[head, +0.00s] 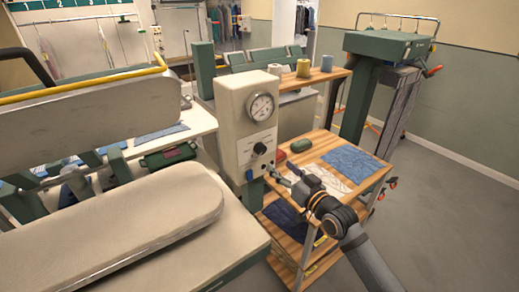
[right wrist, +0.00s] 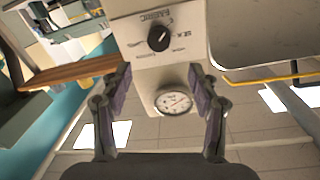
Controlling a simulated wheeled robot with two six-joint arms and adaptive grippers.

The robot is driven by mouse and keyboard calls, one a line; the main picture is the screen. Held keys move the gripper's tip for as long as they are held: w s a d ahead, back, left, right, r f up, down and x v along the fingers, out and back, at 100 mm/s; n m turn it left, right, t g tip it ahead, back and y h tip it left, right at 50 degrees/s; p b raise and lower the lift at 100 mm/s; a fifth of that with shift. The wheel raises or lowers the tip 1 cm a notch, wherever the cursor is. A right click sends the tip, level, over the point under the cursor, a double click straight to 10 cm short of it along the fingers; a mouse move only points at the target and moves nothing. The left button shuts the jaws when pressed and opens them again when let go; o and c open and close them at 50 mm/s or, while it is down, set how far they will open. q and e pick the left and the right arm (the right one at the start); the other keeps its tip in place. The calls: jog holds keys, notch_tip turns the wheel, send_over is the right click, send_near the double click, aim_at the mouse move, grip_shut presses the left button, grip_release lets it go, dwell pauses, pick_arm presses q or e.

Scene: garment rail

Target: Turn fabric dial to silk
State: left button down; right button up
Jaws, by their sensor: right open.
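The fabric dial (head: 260,149) is a black round knob on the front of a cream control box (head: 236,118), below a round gauge (head: 262,106). In the right wrist view the box appears upside down, with the dial (right wrist: 158,39) above the gauge (right wrist: 173,102). A pale mark on the knob points up and right there; the small setting labels around it are too blurred to read surely. My right gripper (head: 281,175) is open and empty, below and right of the dial and apart from it. Its two fingers (right wrist: 160,80) frame the box. My left gripper is not in view.
A cream padded press (head: 130,225) with a raised upper plate (head: 90,110) stands at the left. Floor (head: 450,220) is clear at the right.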

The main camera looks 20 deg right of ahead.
aim_at(263, 150)
jog(key=x, duration=1)
jog(key=shift+w+f+p, duration=0.1)
jog(key=shift+w+p, duration=0.1)
jog(key=shift+p, duration=0.15)
jog(key=c, duration=1.2)
